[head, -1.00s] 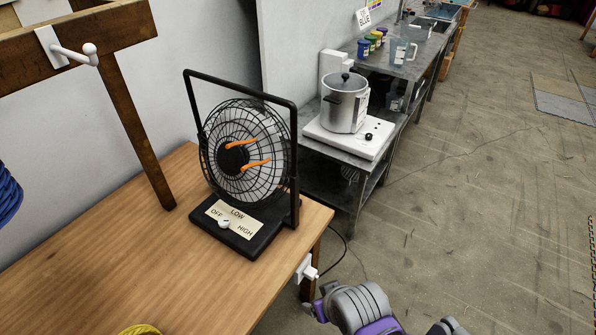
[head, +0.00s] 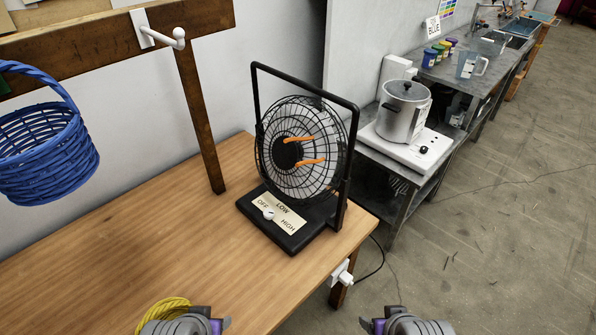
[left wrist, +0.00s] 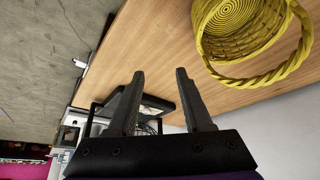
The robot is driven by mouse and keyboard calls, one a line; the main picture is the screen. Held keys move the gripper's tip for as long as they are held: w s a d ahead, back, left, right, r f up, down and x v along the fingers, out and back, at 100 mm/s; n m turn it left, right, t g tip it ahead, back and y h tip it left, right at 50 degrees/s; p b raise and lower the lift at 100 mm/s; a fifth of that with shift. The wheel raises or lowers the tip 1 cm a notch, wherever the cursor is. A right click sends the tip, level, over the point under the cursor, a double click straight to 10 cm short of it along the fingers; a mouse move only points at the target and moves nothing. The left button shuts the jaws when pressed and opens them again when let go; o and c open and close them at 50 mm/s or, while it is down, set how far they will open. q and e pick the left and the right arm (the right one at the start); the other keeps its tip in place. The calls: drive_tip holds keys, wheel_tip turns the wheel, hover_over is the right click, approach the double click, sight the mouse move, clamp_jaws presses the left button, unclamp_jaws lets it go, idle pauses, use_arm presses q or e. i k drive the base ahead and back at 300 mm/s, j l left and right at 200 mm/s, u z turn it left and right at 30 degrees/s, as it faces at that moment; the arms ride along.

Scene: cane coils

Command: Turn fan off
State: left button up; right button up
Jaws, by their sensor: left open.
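A black desk fan (head: 300,150) stands on the wooden table near its right end. Two orange ribbons (head: 312,160) stand out from its grille. Its base carries a plate (head: 284,218) marked OFF, LOW and HIGH with a white knob (head: 268,213); I cannot tell for sure which mark the knob points to. My left gripper (left wrist: 159,74) is open and empty in the left wrist view, with the fan (left wrist: 155,103) beyond its fingers, apart from it. In the head view only parts of my two arms show at the bottom edge; the right gripper's fingers do not show.
A yellow basket (left wrist: 240,42) stands on the table (head: 130,240) near my left arm. A blue basket (head: 45,150) hangs at the left, and a white hook (head: 160,36) is on the beam. A pot (head: 404,112) stands on a hotplate behind. The table left of the fan is clear.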

sight(269, 214)
drive_tip(key=i+l+u, duration=0.15)
drive_tip(key=u, duration=0.35)
drive_tip(key=l+u, duration=0.45)
drive_tip(key=i+l+u, duration=0.1)
drive_tip(key=l+u, duration=0.2)
drive_tip(key=u, duration=0.2)
